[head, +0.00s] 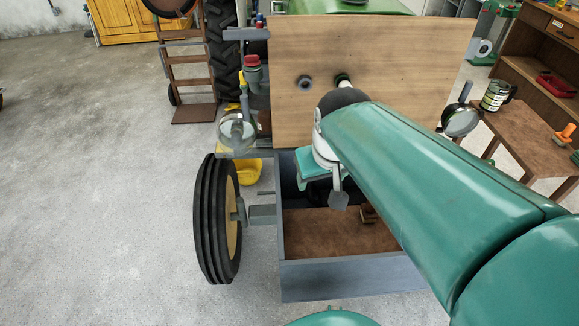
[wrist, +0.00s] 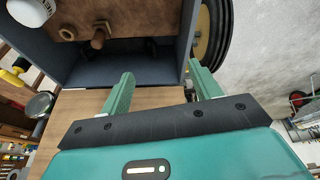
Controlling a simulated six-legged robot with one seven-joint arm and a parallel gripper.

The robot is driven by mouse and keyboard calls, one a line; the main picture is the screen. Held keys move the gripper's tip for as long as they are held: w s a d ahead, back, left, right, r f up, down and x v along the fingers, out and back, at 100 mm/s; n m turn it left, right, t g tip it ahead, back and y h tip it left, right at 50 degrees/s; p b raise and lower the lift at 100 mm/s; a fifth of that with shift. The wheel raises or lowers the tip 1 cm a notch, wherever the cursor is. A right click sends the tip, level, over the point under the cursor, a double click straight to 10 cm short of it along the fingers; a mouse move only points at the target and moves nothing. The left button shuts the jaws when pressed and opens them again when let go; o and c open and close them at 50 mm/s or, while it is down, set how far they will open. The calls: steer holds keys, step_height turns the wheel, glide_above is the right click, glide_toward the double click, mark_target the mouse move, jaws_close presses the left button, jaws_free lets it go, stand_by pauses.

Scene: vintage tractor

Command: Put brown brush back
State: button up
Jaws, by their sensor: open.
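A small brown object with a knob-like handle, which looks like the brown brush (head: 368,213), sits on the brown floor of a grey open box (head: 345,277). My arm partly covers that area in the head view. In the wrist view the brown brush (wrist: 98,39) shows at the upper left, inside the box (wrist: 110,72). My gripper (wrist: 160,70) is open, with nothing between its two green fingers. The fingers are near the box's edge, apart from the brush. In the head view my gripper (head: 330,185) is over the back part of the box, partly hidden by my arm.
A wooden board (head: 400,60) stands upright behind the box. A tractor wheel (head: 217,220) and a lamp (head: 237,130) are on the left. At right, a brown table (head: 525,135) holds a mug (head: 495,96) and an orange-handled item (head: 565,134). The concrete floor at left is clear.

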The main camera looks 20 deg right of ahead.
steer(key=s+a+r+n+t, duration=0.1)
steer(key=s+a+r, duration=0.1)
steer(key=s+a, duration=0.3)
steer(key=shift+s+a+t+y, duration=0.15)
steer(key=shift+a+t+y, duration=0.25)
steer(key=shift+a, duration=0.05)
